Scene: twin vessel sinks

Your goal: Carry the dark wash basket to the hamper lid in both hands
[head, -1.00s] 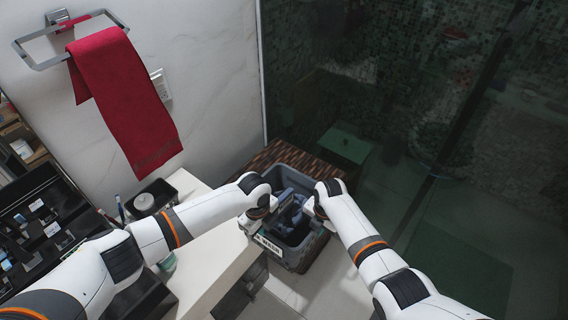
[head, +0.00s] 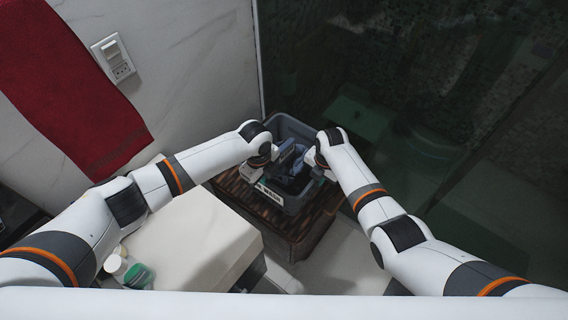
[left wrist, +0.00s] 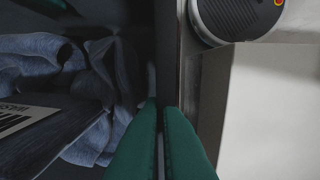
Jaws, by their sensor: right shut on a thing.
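The dark grey wash basket (head: 296,204) is over the brown slatted hamper lid (head: 236,191); I cannot tell whether it rests on it or hovers just above. It carries a white label on its front, and blue-grey cloth (left wrist: 40,52) lies inside. My left gripper (head: 268,163) is at the basket's left side; in the left wrist view its green fingers (left wrist: 161,108) are close together on either side of the rim, shut on it. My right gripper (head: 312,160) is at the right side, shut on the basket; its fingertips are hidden.
A white counter (head: 190,235) stands close at left, with small bottles (head: 125,270) at its near edge. A dark glass wall (head: 400,70) runs behind the hamper. A red towel (head: 65,90) hangs at upper left. Pale floor shows right of the hamper.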

